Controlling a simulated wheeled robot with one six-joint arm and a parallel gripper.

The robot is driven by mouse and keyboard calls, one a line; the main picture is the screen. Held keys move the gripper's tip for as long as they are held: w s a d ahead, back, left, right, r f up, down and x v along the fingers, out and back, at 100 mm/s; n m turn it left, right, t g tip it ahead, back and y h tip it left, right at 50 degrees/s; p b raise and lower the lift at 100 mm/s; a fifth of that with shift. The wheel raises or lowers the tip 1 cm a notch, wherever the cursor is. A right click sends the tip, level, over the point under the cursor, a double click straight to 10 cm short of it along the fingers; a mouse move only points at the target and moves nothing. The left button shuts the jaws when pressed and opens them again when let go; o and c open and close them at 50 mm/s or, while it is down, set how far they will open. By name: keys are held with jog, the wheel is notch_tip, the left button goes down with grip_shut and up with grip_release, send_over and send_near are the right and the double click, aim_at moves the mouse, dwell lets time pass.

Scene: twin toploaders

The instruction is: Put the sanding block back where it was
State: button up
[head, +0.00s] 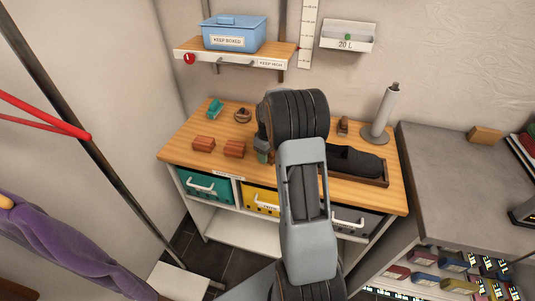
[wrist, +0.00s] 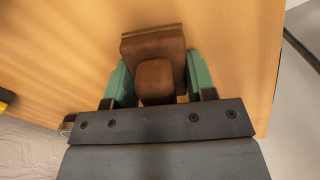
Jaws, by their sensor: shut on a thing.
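My gripper (wrist: 160,78) has its green fingers shut on a brown block with a rounded raised part, which I take as the sanding block (wrist: 153,46). Wooden tabletop lies beyond it in the wrist view. I cannot tell whether the block touches the top or hangs just above it. In the head view my gripper (head: 264,153) is low over the middle of the wooden bench (head: 180,150), right of two reddish-brown blocks. My arm hides most of the gripper and the held block there.
Reddish-brown blocks (head: 204,144) (head: 235,149), a teal item (head: 214,108) and a round brown item (head: 243,115) stand on the left. A dark tray (head: 372,181), a small brown item (head: 343,125) and a grey post (head: 385,111) are on the right. A shelf (head: 225,57) hangs above.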

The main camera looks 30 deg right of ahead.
jog(key=shift+s+a+f+b, duration=0.1)
jog(key=shift+s+f+b, duration=0.2)
jog(key=shift+f, duration=0.35)
jog(key=o, duration=0.9)
jog(key=shift+f, duration=0.15)
jog(key=shift+o, duration=0.2)
jog(key=r, duration=1.2)
jog(key=shift+w+r+p, duration=0.25)
jog(key=shift+p, duration=0.05)
jog(key=s+a+r+m+t, duration=0.2)
jog(key=s+a+r, duration=0.4)
jog(key=s+a, duration=0.45)
jog(key=s+a+f+m+t, duration=0.1)
jog(key=s+a+f+m, duration=0.1)
jog(key=s+a, duration=0.6)
jog(key=shift+s+f+t, duration=0.15)
jog(key=shift+s+t, duration=0.15)
jog(key=shift+s, duration=0.45)
